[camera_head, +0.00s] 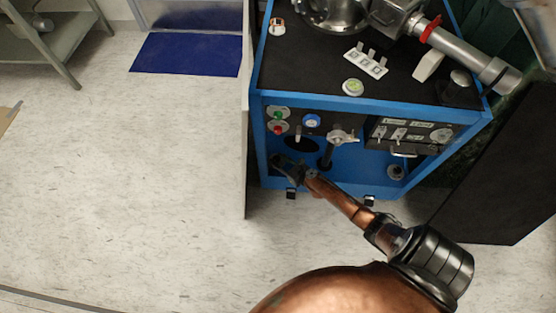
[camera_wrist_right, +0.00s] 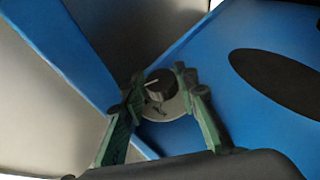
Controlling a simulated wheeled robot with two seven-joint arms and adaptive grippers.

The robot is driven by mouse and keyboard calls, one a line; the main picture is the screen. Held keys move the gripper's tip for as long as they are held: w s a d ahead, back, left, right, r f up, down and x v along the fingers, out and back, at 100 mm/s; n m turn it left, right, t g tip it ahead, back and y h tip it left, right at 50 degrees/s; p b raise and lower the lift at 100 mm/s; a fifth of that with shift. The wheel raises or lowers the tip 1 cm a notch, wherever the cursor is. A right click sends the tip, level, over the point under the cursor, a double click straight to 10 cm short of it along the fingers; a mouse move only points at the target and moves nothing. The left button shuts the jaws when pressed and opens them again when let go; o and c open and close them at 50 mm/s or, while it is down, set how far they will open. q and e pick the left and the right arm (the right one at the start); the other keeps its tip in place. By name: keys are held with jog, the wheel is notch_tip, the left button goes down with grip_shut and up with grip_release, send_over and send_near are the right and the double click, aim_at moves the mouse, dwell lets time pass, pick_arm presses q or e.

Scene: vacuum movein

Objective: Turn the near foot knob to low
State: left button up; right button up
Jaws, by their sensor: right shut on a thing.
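The near foot knob (camera_wrist_right: 160,86) is black with a white pointer line and sits on a pale round plate with markings too small to read. It is low on the front of the blue cabinet (camera_head: 272,96). In the wrist view its pointer line aims to the left. My right gripper (camera_head: 284,163) reaches the lower left of the cabinet front and hides the knob in the head view. In the wrist view the right gripper's fingers (camera_wrist_right: 159,82) are on either side of the knob, shut on it. My left gripper is not in view.
A dark oval opening (camera_wrist_right: 275,72) lies right of the knob. Above are green and red buttons (camera_head: 279,120), a blue-rimmed gauge (camera_head: 311,121) and a metal valve handle (camera_head: 342,136). A thin upright panel (camera_head: 246,150) stands close on the left. The floor (camera_head: 120,190) further left is clear.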

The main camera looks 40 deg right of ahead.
jog(key=o, duration=0.9)
jog(key=shift+s+d+r, duration=0.15)
jog(key=shift+s+r, duration=0.15)
jog(key=shift+s, duration=0.05)
jog(key=v, duration=1.1)
jog(key=shift+s+f, duration=0.1)
jog(key=shift+a, duration=0.3)
